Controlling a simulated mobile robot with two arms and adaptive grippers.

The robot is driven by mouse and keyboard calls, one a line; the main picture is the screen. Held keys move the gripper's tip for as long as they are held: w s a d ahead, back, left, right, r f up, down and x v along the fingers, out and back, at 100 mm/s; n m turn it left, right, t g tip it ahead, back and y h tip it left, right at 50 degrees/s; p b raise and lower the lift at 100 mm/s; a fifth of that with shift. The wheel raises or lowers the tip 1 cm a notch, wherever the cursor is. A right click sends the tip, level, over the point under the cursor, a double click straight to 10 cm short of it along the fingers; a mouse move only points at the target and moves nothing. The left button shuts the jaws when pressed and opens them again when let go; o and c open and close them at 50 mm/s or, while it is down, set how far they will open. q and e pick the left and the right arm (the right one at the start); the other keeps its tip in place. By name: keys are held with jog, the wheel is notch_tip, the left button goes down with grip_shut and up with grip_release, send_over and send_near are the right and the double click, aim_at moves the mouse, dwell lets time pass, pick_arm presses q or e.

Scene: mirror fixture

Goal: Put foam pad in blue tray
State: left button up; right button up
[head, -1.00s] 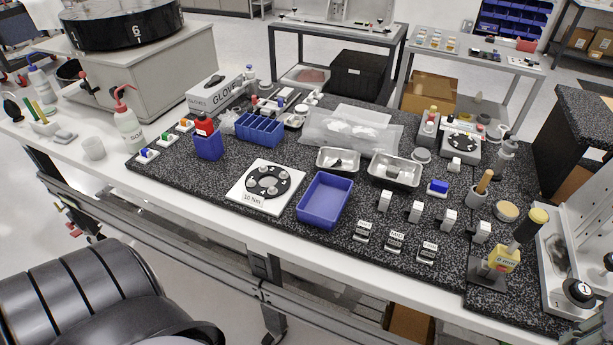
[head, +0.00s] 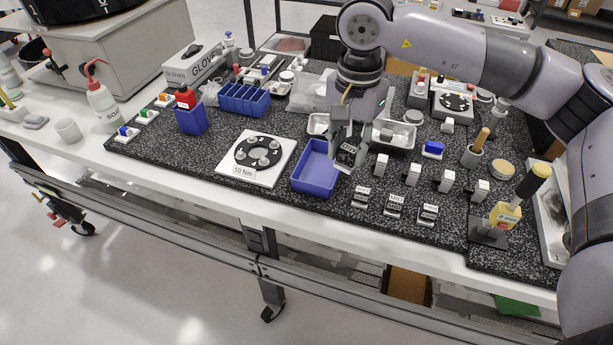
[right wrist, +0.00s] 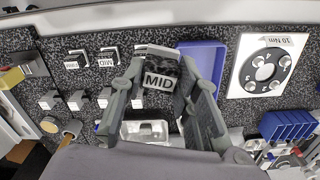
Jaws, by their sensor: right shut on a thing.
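A dark pad with a white label reading MID, apparently the foam pad (right wrist: 161,66), is held between the fingers of my right gripper (right wrist: 160,85). In the head view the right gripper (head: 347,150) is shut on this small dark pad (head: 347,155), beside and partly over the right edge of the blue tray (head: 310,184) in the picture. Its height above the tray is hard to tell. The blue tray also shows in the right wrist view (right wrist: 203,52), just right of the pad; its visible floor looks empty. My left gripper is not in view.
Metal trays (head: 396,139) stand behind the gripper. Several small labelled blocks (head: 393,206) and white blocks (head: 411,174) stand to the right. A white plate with a black ring (head: 257,180) lies left of the blue tray.

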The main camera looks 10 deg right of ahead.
jog(key=w+a+r+m+b, duration=0.2)
jog(key=w+m, duration=0.3)
jog(key=m, duration=1.9)
send_over(316, 183)
notch_tip(316, 183, down, 12)
jog(key=shift+f+b, duration=0.15)
jog(key=shift+b, duration=0.25)
notch_tip(316, 183, down, 4)
jog(key=shift+p, duration=0.45)
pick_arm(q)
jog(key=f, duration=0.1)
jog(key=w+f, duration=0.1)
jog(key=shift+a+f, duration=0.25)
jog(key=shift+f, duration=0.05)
pick_arm(e)
jog(key=shift+f, duration=0.1)
jog(key=shift+f, duration=0.15)
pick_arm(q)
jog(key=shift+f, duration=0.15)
pick_arm(e)
jog(key=o, duration=0.9)
